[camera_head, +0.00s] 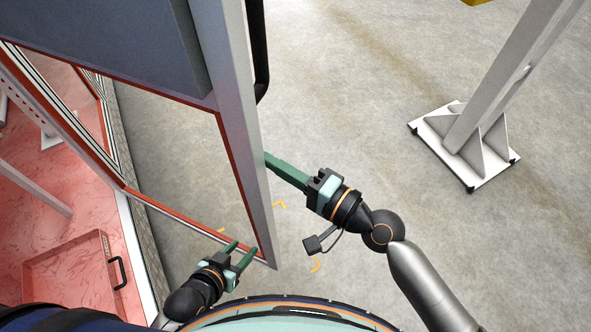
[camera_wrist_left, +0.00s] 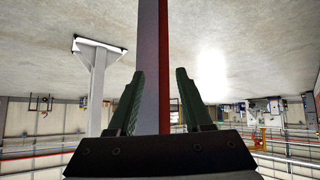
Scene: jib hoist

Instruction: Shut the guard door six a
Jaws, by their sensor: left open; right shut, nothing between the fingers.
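The guard door (camera_head: 243,150) stands open in the head view, with a pale grey edge post, a thin red border, a dark grey panel and a black bar handle (camera_head: 260,50). My left gripper (camera_head: 245,247) is open at the door's lower corner. In the left wrist view the door's grey and red post (camera_wrist_left: 150,75) runs up between its two fingers (camera_wrist_left: 157,85); contact cannot be told. My right gripper (camera_head: 270,158) is shut and empty, its fingertips at the outer face of the edge post, touching or very close.
The grey floor between door and post is clear, with small yellow marks.

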